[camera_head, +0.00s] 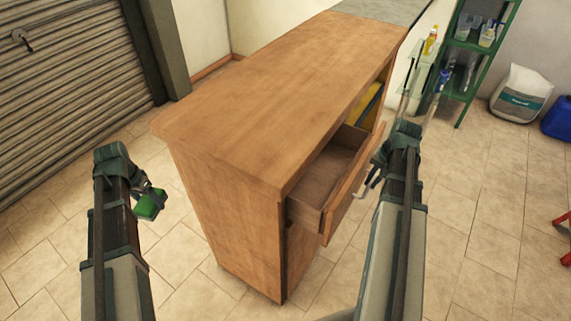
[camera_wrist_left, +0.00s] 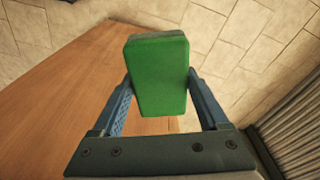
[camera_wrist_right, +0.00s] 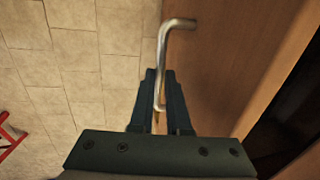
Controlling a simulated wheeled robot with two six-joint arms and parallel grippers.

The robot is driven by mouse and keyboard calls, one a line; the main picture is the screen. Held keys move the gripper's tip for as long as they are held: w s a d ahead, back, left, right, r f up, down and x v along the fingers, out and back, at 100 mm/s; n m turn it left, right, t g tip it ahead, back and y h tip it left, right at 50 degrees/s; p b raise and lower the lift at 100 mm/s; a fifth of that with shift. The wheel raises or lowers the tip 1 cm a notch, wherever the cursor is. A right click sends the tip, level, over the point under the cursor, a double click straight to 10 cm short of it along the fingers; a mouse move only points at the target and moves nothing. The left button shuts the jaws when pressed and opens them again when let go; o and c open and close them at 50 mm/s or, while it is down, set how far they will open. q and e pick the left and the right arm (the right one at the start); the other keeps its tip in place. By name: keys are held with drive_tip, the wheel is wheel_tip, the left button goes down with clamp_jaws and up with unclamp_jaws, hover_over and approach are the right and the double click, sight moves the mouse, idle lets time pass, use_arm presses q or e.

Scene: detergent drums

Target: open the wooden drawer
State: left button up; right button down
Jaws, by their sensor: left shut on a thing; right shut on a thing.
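The wooden drawer (camera_head: 332,181) sticks out of the wooden cabinet (camera_head: 263,92), partly open, and the part of its inside that I see looks empty. Its metal handle (camera_wrist_right: 166,52) shows large in the right wrist view. My right gripper (camera_wrist_right: 160,85) is shut on this handle; in the head view its jaws are mostly hidden by my arm. My left gripper (camera_head: 147,192) is to the left of the cabinet, apart from it. It is shut on a green block (camera_wrist_left: 160,78), which also shows in the head view (camera_head: 149,205).
A green shelf rack (camera_head: 478,45) with bottles stands at the back right. A white bag (camera_head: 521,95) and a blue container (camera_head: 559,118) are on the floor by the wall. A roller shutter (camera_head: 70,85) is at the left.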

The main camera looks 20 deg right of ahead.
drive_tip(key=s+d, duration=0.8)
drive_tip(key=s, duration=0.2)
drive_tip(key=shift+d, duration=0.3)
drive_tip(key=c, duration=0.9)
unclamp_jaws()
use_arm(q)
wheel_tip(320, 180, up, 12)
drive_tip(key=p, duration=1.2)
use_arm(e)
drive_tip(key=r, duration=0.4)
drive_tip(key=s+d+r, duration=0.1)
drive_tip(key=r, duration=0.7)
drive_tip(key=shift+s+d, duration=0.2)
drive_tip(key=shift+s, duration=0.2)
use_arm(q)
drive_tip(key=shift+f, duration=0.15)
use_arm(e)
drive_tip(key=shift+f, duration=0.1)
